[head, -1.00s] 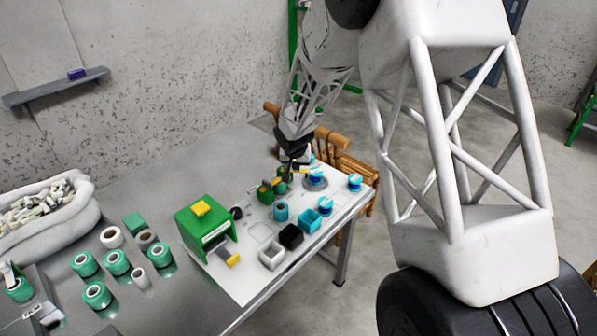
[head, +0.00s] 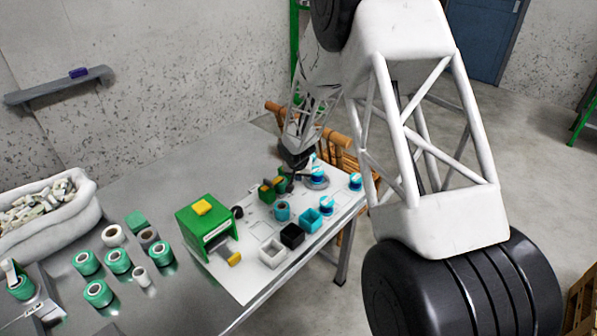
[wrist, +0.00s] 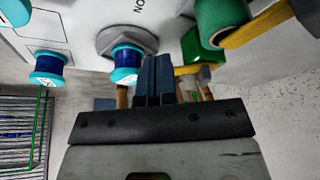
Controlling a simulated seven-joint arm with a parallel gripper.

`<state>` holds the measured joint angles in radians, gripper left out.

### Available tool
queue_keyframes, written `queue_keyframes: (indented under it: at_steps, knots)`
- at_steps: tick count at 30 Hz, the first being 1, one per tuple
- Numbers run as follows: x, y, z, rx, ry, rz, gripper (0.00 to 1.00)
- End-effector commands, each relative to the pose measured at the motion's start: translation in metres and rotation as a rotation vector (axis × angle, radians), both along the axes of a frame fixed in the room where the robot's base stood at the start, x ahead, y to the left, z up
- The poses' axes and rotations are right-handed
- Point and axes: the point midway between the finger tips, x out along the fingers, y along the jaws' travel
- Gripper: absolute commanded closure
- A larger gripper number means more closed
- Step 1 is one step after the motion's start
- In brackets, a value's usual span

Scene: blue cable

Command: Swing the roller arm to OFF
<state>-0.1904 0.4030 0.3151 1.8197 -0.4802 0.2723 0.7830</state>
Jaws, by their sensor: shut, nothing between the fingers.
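On the white board stands a green unit (head: 266,191) with a yellow bar, next to my gripper (head: 288,181) in the head view. The wrist view shows a green roller (wrist: 219,20) with a yellow bar (wrist: 262,24) at the upper right. A grey base (wrist: 122,36) carrying a blue spool (wrist: 126,60) lies to the left of my fingers, with the lettering ON near it, upside down. My gripper (wrist: 153,80) is shut and empty, its fingers between that spool and a second yellow bar (wrist: 187,70). I cannot tell contact, nor clearly which part is the roller arm; no OFF mark is readable.
A green box with a yellow top (head: 206,222) stands at the board's left. Black (head: 292,236), white (head: 272,254) and cyan (head: 310,221) bins line the front. Several green rolls and a white tub (head: 45,217) occupy the table's left. More blue spools stand at the board's right.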

Motion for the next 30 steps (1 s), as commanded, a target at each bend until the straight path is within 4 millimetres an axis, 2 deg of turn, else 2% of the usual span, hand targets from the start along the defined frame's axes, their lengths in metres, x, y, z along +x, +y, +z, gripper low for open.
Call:
queue_keyframes:
  at_steps: [5,16,30]
  knots:
    - [0.007,-0.002,-0.02,-0.001,0.002,0.001,1.0]
    - [0.037,-0.005,-0.017,0.001,-0.001,-0.001,1.0]
    - [0.046,-0.007,-0.017,0.0,0.0,0.0,1.0]
